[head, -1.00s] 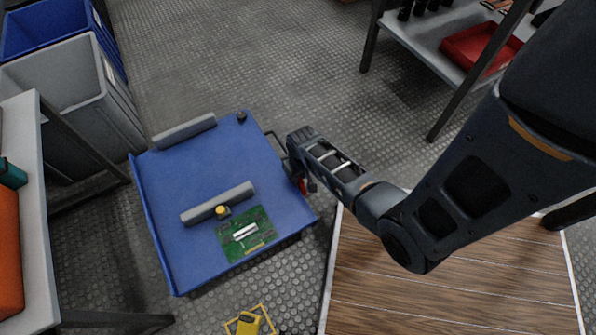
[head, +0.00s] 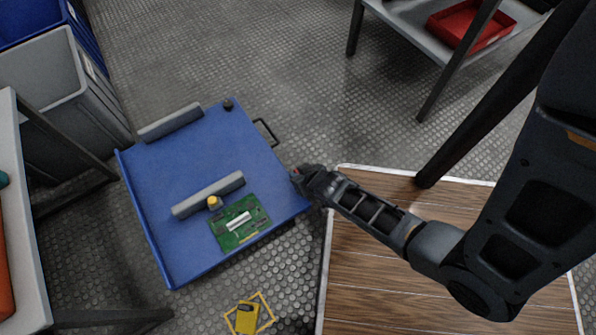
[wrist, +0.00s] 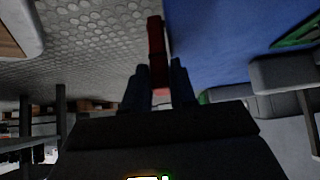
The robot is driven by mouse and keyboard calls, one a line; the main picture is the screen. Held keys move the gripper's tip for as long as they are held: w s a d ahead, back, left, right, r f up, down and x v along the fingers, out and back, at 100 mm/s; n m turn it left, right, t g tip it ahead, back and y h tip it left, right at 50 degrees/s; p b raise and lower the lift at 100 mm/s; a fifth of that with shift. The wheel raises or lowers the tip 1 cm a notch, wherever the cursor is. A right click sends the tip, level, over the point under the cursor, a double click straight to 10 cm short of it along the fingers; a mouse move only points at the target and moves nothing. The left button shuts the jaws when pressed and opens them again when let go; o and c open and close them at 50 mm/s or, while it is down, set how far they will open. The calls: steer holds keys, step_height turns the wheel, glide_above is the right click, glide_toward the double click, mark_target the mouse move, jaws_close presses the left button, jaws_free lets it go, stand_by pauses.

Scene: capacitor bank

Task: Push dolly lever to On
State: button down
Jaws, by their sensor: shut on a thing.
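The blue dolly (head: 262,168) stands on the floor left of my arm. In the wrist view, a red lever (wrist: 156,42) stands at the grey edge of the blue deck (wrist: 215,45). My gripper (wrist: 159,80) has one dark finger on each side of it and is shut on it. In the head view, my gripper (head: 305,178) is at the dolly's right edge, and my fingers and wrist mostly hide the lever. I cannot read any On or Off marking.
A wooden platform (head: 400,300) lies below my arm. A yellow item (head: 247,317) lies on the floor in front.

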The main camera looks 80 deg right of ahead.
stand_by(0.5)
steer(key=c, duration=1)
jaws_free()
steer(key=p+v, duration=0.3)
steer(key=v, duration=0.4)
steer(key=shift+s+a+r, duration=0.25)
steer(key=shift+c, duration=0.2)
